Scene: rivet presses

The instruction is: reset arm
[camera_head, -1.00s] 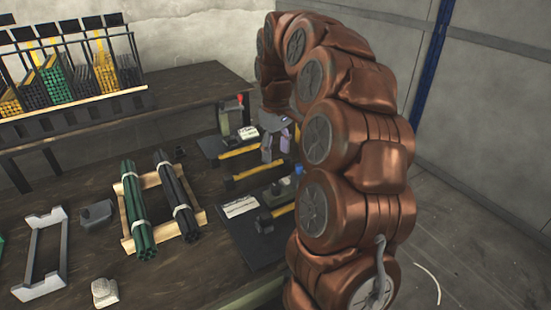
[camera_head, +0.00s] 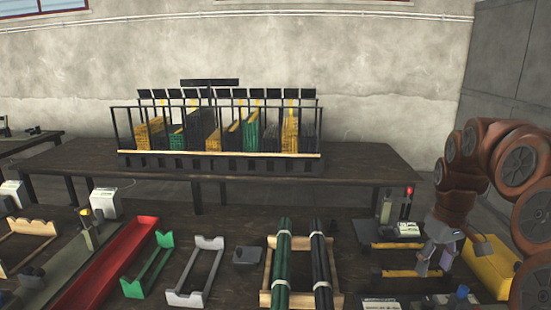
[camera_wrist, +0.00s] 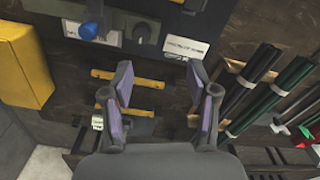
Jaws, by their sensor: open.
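My gripper (camera_head: 436,258) is at the right in the head view, at the end of my copper-coloured arm, above the right part of the workbench. In the wrist view its two purple-padded fingers (camera_wrist: 160,100) are spread apart with nothing between them. Below them are the dark bench top and yellow bars (camera_wrist: 128,93), with a gap between fingers and bench that I cannot judge exactly. The yellow bars also show beside the gripper in the head view (camera_head: 400,273).
A wooden cradle (camera_head: 266,297) holds green and black rod bundles. A white bracket (camera_head: 184,298), green bracket (camera_head: 133,288) and red channel (camera_head: 108,265) lie to the left. A rack (camera_head: 220,165) of rods stands on the back table. A yellow box (camera_head: 492,268) is at the far right.

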